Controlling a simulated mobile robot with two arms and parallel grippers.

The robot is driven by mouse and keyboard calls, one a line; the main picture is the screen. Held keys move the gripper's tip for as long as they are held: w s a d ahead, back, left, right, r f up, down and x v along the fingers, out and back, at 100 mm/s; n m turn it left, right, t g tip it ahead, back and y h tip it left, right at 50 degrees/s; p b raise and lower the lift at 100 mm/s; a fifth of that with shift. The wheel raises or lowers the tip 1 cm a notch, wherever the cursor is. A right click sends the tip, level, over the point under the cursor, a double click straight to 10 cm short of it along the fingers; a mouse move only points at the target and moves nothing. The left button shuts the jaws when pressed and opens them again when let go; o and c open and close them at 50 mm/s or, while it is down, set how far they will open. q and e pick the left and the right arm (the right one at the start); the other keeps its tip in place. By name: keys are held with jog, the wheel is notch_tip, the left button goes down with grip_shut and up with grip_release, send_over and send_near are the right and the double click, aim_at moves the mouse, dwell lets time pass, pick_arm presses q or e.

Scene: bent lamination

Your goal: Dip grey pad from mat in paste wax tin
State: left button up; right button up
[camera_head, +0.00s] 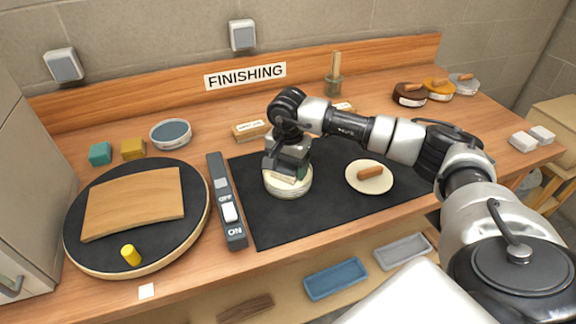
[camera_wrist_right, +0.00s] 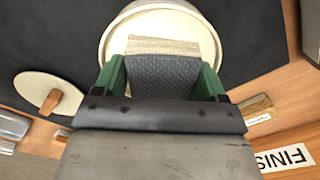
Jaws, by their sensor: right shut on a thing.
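The paste wax tin (camera_head: 289,191) is a round cream tin standing on the black mat (camera_head: 262,222). In the right wrist view the tin (camera_wrist_right: 206,37) is under and beyond my fingertips. My right gripper (camera_head: 288,172) points down over it, with its tips at the tin's opening. In the wrist view its green fingers (camera_wrist_right: 163,75) are shut on the grey pad (camera_wrist_right: 163,77), a dark textured piece with a tan striped part at its far edge. I cannot tell how deep the pad sits in the tin. My left gripper is out of view.
A cream disc with a brown handle (camera_head: 369,177) lies on the mat, right of the tin. A switch strip (camera_head: 227,203) and a round black turntable (camera_head: 100,256) with a bent wood panel (camera_head: 133,203) are to the left. Several tins stand at the back right.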

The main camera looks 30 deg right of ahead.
jog(key=shift+f, duration=0.1)
dwell(0.5)
jog(key=shift+r+p, duration=1.95)
jog(key=shift+r, duration=1.65)
